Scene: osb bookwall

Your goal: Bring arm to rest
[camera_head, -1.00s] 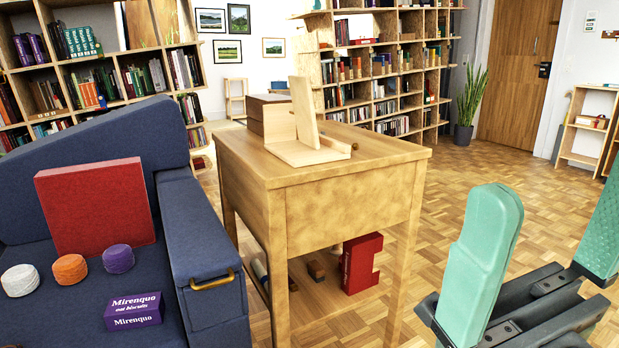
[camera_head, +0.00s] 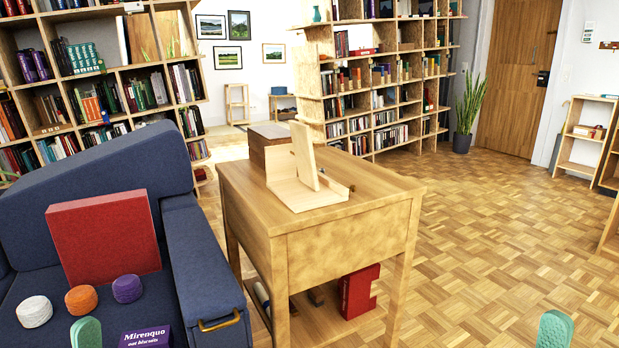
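One rounded green fingertip of my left gripper (camera_head: 86,332) shows at the bottom left, in front of the blue armchair (camera_head: 205,270). One green fingertip of my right gripper (camera_head: 555,329) shows at the bottom right, over bare parquet floor. The rest of both grippers lies below the picture edge, so their opening and anything between the fingers are hidden. Neither visible fingertip clearly touches anything.
A wooden side table (camera_head: 370,190) stands in the middle, carrying a pale wooden holder (camera_head: 308,192). On the armchair are a red box (camera_head: 105,238), white, orange and purple round items, and a purple Mirenquo box (camera_head: 146,338). Parquet (camera_head: 490,230) is open at right.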

